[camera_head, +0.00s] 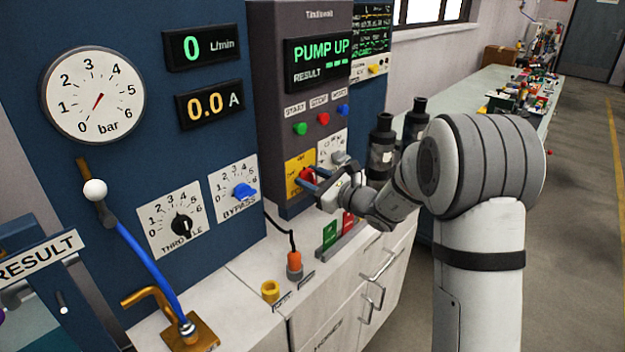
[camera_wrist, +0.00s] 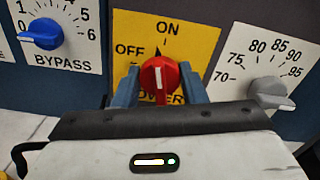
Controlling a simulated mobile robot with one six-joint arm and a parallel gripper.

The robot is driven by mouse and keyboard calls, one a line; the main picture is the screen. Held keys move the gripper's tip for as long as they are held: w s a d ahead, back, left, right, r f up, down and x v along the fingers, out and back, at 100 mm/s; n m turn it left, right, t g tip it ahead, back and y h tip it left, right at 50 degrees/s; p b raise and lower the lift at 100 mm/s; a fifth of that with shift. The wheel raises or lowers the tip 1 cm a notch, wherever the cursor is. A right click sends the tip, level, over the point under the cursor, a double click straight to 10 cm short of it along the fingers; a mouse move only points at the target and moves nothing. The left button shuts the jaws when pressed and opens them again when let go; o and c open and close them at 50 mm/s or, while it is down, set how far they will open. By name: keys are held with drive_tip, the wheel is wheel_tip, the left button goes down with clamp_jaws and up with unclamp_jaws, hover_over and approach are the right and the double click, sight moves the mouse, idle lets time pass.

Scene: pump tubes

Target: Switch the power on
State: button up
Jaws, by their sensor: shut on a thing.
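The red power knob (camera_wrist: 158,74) sits on a yellow plate (camera_wrist: 196,38) marked OFF at the left and ON at the top. A dark pointed tip shows just above the knob, below and slightly left of the word ON. The knob's exact setting is hard to tell. My gripper (camera_wrist: 160,84) has one blue-grey finger on each side of the knob and is shut on it. In the head view, the gripper (camera_head: 314,183) reaches the yellow plate (camera_head: 294,162) from the right and partly covers the red knob (camera_head: 306,174).
The blue bypass knob (camera_wrist: 41,34) is left of the plate; a grey knob (camera_wrist: 270,92) with a 70–95 scale is right. Green, red and blue buttons (camera_head: 323,118) sit above. The display (camera_head: 320,62) reads PUMP UP. The counter (camera_head: 262,262) holds an orange-capped plug (camera_head: 294,262).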

drive_tip(key=shift+f+m, duration=0.1)
drive_tip(key=shift+m, duration=1.5)
drive_tip(key=o, duration=1)
drive_tip(key=v, duration=0.7)
drive_tip(key=shift+s+d+b, duration=0.3)
